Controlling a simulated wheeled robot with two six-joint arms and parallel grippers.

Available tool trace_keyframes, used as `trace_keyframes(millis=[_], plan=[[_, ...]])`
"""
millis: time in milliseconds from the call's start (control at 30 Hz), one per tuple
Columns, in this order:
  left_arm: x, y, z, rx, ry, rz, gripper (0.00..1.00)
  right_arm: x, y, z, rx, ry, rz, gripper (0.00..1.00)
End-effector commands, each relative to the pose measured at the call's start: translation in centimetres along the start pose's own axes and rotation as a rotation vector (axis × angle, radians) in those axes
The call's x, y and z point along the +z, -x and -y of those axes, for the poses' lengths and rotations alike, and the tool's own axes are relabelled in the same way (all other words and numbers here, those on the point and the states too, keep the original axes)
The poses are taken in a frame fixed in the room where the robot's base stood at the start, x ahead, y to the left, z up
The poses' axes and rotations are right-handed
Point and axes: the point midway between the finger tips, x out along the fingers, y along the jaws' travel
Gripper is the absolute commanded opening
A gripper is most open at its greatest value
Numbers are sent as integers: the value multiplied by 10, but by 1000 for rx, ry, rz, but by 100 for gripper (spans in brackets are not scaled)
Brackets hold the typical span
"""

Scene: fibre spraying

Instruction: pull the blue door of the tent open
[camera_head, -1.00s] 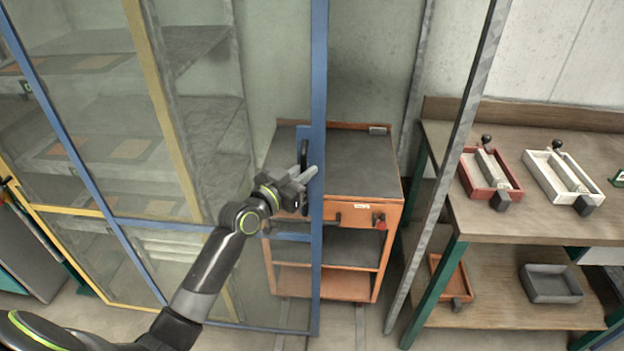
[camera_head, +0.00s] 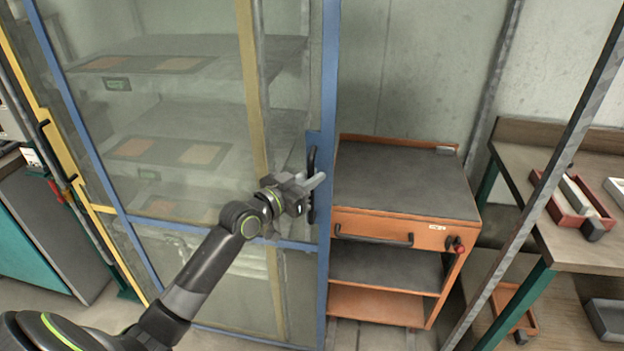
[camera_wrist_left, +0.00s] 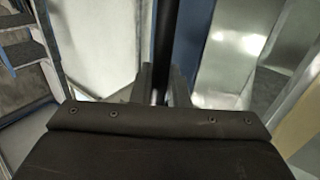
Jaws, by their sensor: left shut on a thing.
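The blue-framed tent door (camera_head: 329,100) has clear panels and stands in the left half of the head view. Its black upright handle (camera_head: 312,165) is on the door's right-hand blue post. My left gripper (camera_head: 316,183) is at this handle, shut on it. In the left wrist view the dark handle (camera_wrist_left: 168,40) runs up from between the fingers of my left gripper (camera_wrist_left: 160,85), beside the blue post (camera_wrist_left: 187,42). The gripper's dark body hides the lower part of that view. My right gripper is not in view.
An orange cart (camera_head: 405,222) with a dark top stands just right of the door edge. A grey metal post (camera_head: 545,190) and a wooden bench (camera_head: 570,238) with a red tray (camera_head: 570,200) are farther right. Shelves (camera_head: 190,65) show through the door panels.

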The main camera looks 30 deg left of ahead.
Motion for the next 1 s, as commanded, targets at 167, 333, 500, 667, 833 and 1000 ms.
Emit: trace_keyframes(millis=[167, 333, 500, 667, 833, 1000], plan=[[2, 0, 0, 0, 1, 5, 0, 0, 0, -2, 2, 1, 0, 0], [2, 0, 0, 0, 1, 6, 20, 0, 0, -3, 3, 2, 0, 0], [1, 0, 0, 0, 0, 4, 20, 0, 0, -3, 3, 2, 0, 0], [1, 4, 1, -1, -1, 4, 20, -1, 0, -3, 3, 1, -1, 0], [2, 26, 1, -1, -5, 4, 20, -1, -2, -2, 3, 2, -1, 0], [2, 62, 0, 1, -6, 7, 20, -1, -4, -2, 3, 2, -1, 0]])
